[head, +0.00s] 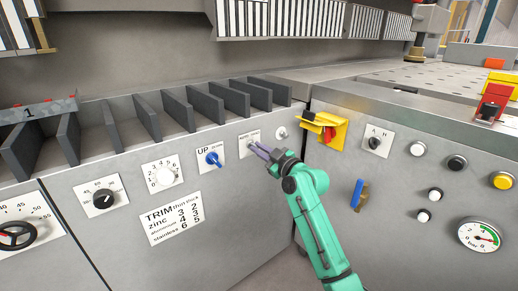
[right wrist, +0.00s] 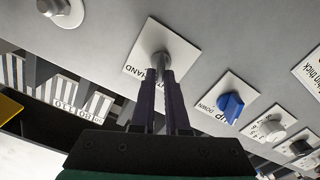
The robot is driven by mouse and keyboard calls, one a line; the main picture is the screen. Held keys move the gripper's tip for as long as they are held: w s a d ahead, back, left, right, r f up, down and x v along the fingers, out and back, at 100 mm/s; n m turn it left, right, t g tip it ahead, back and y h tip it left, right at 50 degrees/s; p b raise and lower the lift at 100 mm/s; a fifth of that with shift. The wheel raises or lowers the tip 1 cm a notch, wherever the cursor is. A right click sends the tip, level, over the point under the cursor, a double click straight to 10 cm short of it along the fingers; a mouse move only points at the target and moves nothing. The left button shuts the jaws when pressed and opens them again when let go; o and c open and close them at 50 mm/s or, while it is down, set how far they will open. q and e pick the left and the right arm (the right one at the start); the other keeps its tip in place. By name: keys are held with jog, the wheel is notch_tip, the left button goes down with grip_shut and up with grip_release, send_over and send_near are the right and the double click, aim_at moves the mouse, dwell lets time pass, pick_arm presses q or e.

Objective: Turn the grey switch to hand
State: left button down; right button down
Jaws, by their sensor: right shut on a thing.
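The grey switch (head: 251,146) sits on a small white plate (head: 249,142) on the sloped grey panel front, just right of the blue UP/DOWN knob. In the right wrist view the grey switch (right wrist: 160,60) is on its white plate (right wrist: 143,62), where the word HAND partly shows. My right gripper (head: 258,150), on a green arm, reaches it from the lower right. Its dark fingers (right wrist: 162,78) are shut on the switch, partly hiding it and the plate's lettering. The switch's exact pointing direction cannot be told. My left gripper is not in view.
The blue UP/DOWN knob (head: 212,158) is close on the left. A small grey round knob (head: 281,133) and a yellow bracket with a red part (head: 325,131) are close on the right. An A/H switch (head: 375,142) and several buttons are on the right-hand panel.

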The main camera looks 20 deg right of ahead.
jog(key=m+p, duration=0.2)
jog(key=m, duration=0.1)
jog(key=shift+d+r+m+p, duration=0.1)
jog(key=shift+r+m+p, duration=0.05)
jog(key=shift+m+p, duration=0.25)
pick_arm(q)
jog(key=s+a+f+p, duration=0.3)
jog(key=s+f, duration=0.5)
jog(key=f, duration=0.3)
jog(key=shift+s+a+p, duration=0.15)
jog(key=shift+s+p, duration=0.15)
jog(key=shift+p, duration=0.05)
pick_arm(e)
jog(key=shift+w+d+f+m, duration=0.1)
jog(key=shift+d+m, duration=0.05)
jog(key=shift+m, duration=1.75)
jog(key=shift+w+d+f+m, duration=0.1)
jog(key=shift+m, duration=1.8)
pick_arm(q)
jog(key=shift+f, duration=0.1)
pick_arm(e)
jog(key=c, duration=0.9)
grip_release()
jog(key=shift+s, duration=0.1)
